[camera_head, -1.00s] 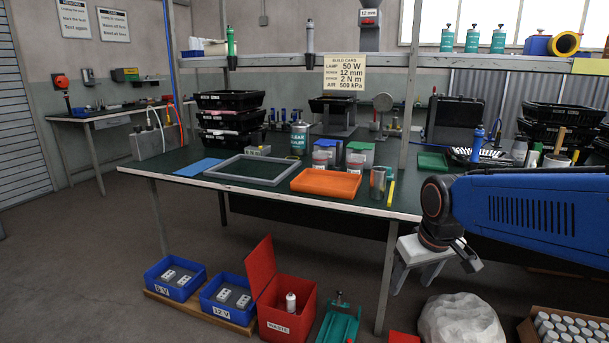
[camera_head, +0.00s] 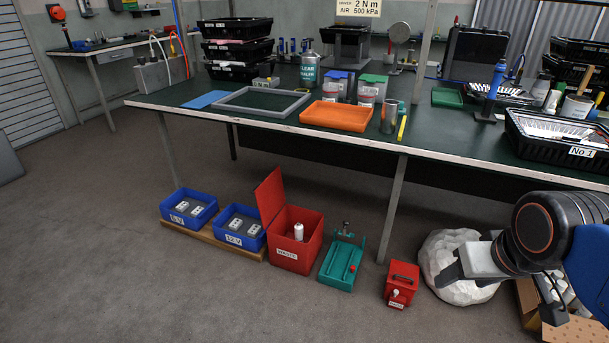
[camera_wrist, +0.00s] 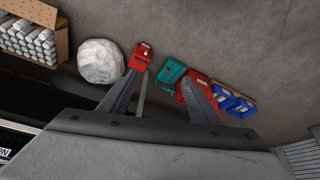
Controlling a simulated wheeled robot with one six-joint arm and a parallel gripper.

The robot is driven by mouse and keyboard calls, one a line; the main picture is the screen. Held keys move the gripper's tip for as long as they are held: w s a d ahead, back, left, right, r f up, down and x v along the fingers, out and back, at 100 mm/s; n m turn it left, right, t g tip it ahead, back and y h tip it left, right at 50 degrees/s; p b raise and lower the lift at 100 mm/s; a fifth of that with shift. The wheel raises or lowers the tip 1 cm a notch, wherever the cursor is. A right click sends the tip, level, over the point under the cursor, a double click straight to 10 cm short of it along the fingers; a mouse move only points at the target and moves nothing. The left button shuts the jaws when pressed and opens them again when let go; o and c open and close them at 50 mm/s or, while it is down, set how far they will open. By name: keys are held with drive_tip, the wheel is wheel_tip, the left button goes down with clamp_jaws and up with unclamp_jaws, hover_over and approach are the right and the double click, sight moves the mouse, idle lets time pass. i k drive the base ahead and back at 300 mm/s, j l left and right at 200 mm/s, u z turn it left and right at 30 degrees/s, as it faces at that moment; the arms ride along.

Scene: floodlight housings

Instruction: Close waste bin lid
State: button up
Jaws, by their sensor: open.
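The red waste bin (camera_head: 312,243) stands on the floor in front of the workbench, marked WASTE. Its lid (camera_head: 270,196) stands up, tilted a little outward, on the bin's left side. A white bottle or can (camera_head: 299,231) shows upright in its opening. In the wrist view the bin (camera_wrist: 205,84) is upside down and partly hidden by a finger. My gripper (camera_head: 501,294) is at the lower right in the head view, well away from the bin. Its fingers are apart with nothing between them, as the wrist view (camera_wrist: 162,74) also shows.
Two blue boxes (camera_head: 189,222) (camera_head: 257,228) sit on a board left of the bin. A teal fixture (camera_head: 341,262), a small red box (camera_head: 401,282) and a whitish sack (camera_head: 446,248) lie to its right. The workbench (camera_head: 235,140) overhangs behind. Floor in front is clear.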

sight(269, 195)
drive_tip(key=j+z, duration=0.35)
drive_tip(key=i+j+z, duration=0.1)
drive_tip(key=j+z, duration=0.45)
drive_tip(key=j, duration=0.65)
drive_tip(key=k+j+z, duration=0.1)
drive_tip(key=j, duration=0.65)
drive_tip(key=k+j+z, duration=0.15)
drive_tip(key=j, duration=0.65)
drive_tip(key=k+j, duration=0.1)
drive_tip(key=j, duration=1.35)
drive_tip(key=k+j, duration=0.15)
drive_tip(key=j, duration=0.55)
drive_tip(key=i+j, duration=0.15)
drive_tip(key=j, duration=0.15)
drive_tip(key=i+j+z, duration=0.15)
drive_tip(key=j, duration=0.2)
